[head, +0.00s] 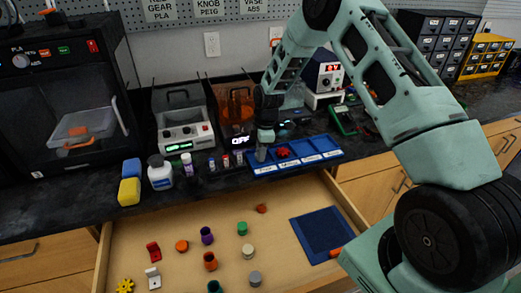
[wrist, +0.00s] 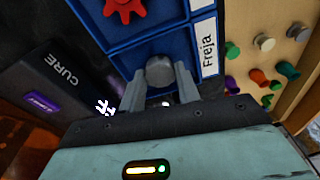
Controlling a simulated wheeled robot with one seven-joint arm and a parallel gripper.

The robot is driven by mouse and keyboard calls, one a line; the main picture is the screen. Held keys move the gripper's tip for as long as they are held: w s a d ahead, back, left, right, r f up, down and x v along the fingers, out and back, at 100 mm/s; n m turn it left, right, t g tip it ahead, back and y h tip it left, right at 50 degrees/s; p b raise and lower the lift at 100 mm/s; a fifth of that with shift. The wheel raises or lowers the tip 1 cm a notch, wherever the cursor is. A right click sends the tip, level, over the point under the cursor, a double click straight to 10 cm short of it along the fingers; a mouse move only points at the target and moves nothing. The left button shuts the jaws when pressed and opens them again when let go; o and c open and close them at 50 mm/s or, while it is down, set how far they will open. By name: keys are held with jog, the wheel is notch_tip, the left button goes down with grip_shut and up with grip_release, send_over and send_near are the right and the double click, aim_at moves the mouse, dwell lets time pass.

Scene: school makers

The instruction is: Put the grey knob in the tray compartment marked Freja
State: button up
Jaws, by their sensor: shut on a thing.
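My gripper (wrist: 160,88) is shut on the grey knob (wrist: 159,71), which sits between the two fingertips in the wrist view. The knob is over or inside the end compartment of the blue tray (wrist: 150,42), beside the white label reading Freja (wrist: 205,45). I cannot tell whether it touches the compartment floor. In the head view my gripper (head: 263,150) points down at the left end of the blue tray (head: 309,147), and the knob is hard to make out there. A red gear (head: 283,152) lies in the neighbouring compartment.
Below the counter an open drawer (head: 226,205) holds several knobs, pegs and a dark blue mat (head: 322,234). Small bottles (head: 226,161) and a CURE machine (head: 239,120) stand close to the tray's left and back. A green meter (head: 343,120) is behind its right end.

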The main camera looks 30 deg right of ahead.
jog(key=shift+f, duration=0.1)
jog(key=o, duration=0.9)
jog(key=shift+o, duration=0.2)
